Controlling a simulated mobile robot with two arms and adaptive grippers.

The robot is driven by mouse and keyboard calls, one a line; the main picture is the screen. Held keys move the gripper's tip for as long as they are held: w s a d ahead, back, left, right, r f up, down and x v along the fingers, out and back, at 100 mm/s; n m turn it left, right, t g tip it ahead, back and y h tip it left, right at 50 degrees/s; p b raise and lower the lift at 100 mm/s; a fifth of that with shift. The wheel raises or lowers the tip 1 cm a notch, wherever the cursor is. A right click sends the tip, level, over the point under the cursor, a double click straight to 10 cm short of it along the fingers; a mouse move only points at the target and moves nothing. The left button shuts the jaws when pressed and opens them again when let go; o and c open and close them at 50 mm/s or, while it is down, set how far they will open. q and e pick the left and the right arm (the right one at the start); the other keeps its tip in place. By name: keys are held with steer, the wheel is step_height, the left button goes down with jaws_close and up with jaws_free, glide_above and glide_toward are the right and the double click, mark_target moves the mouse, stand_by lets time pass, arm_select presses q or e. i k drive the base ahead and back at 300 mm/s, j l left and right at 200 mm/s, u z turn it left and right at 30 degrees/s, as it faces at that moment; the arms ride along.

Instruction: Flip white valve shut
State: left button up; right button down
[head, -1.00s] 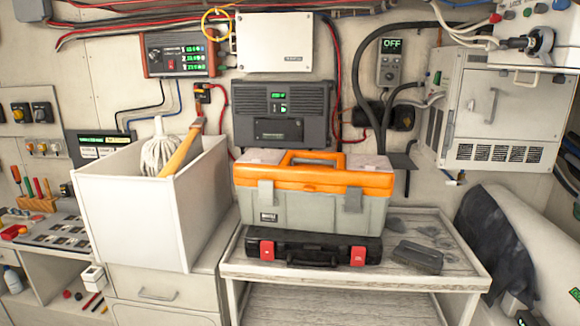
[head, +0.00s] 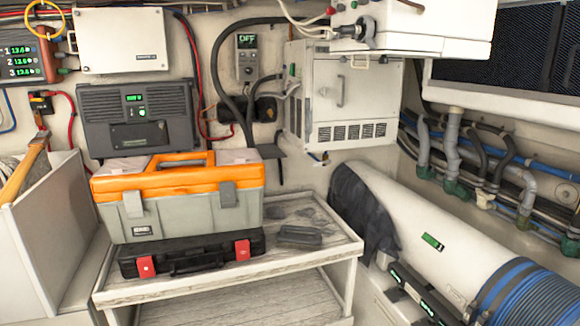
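Several pipes with valve-like fittings run along the right wall. A small cream-white fitting (head: 484,200), perhaps the white valve, sits low on one pipe between green fittings (head: 457,188). It is too small for me to tell its handle position. Neither of my grippers is in view.
A white cylindrical tank (head: 400,215) with a dark cloth (head: 365,215) and a blue hose coil (head: 530,300) lies in front of the pipes. A white-framed bench (head: 305,262) holds an orange-lidded toolbox (head: 180,205) and a black case (head: 190,258). A white cabinet (head: 340,105) hangs behind.

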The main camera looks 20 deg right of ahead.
mark_target(327, 161)
steer(key=i+l, duration=0.25)
steer(key=i+l+u, duration=0.1)
steer(key=i+l, duration=0.15)
steer(key=l, duration=0.2)
steer(key=i+l+u, duration=0.1)
steer(key=l, duration=0.25)
steer(key=i+l, duration=0.35)
